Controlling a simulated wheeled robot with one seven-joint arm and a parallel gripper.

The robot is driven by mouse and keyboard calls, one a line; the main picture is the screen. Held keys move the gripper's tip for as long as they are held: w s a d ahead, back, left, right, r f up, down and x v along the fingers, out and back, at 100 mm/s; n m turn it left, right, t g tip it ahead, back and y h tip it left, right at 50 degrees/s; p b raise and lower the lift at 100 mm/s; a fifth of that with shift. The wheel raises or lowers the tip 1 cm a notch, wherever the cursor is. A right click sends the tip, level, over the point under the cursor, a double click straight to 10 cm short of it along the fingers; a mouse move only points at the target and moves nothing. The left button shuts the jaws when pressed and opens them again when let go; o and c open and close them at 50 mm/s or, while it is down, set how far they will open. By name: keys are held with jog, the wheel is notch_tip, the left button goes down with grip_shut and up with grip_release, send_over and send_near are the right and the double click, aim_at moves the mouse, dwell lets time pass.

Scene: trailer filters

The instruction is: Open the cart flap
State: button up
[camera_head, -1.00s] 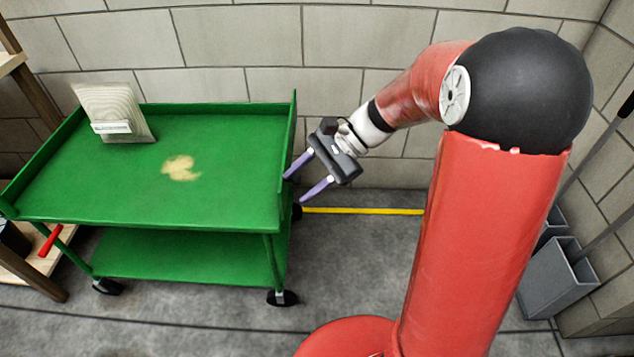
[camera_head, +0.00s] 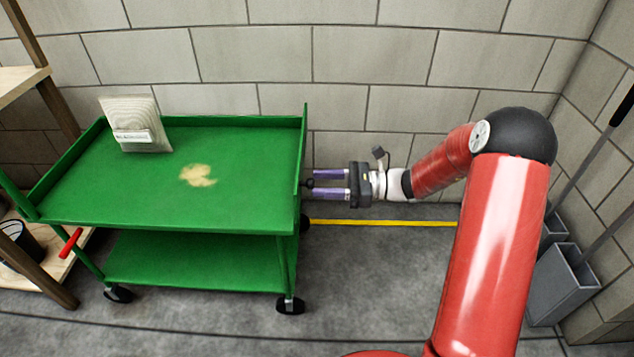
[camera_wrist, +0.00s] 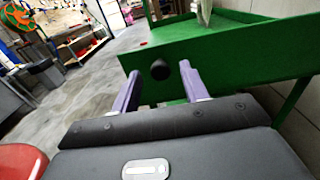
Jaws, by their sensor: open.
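The green cart (camera_head: 120,200) stands against the wall. Its flap (camera_head: 301,150) is the upright green panel at the cart's right end, which rises above the tray surface. The flap's outer face (camera_wrist: 215,50) fills the upper right of the wrist view. A round black knob (camera_wrist: 160,70) sticks out from it towards the wrist camera. My gripper (camera_head: 315,183) is just right of the flap, level and pointing left. Its two purple fingers are open, one on each side of the knob. I cannot tell whether they touch the knob or the panel.
A pale filter (camera_head: 135,122) stands at the tray's back left, and a tan patch (camera_head: 198,175) marks the tray. Grey bins (camera_head: 563,280) stand at the right wall. Open floor lies right of the cart.

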jog(key=shift+a, duration=1.1)
jog(key=shift+c, duration=0.2)
grip_shut()
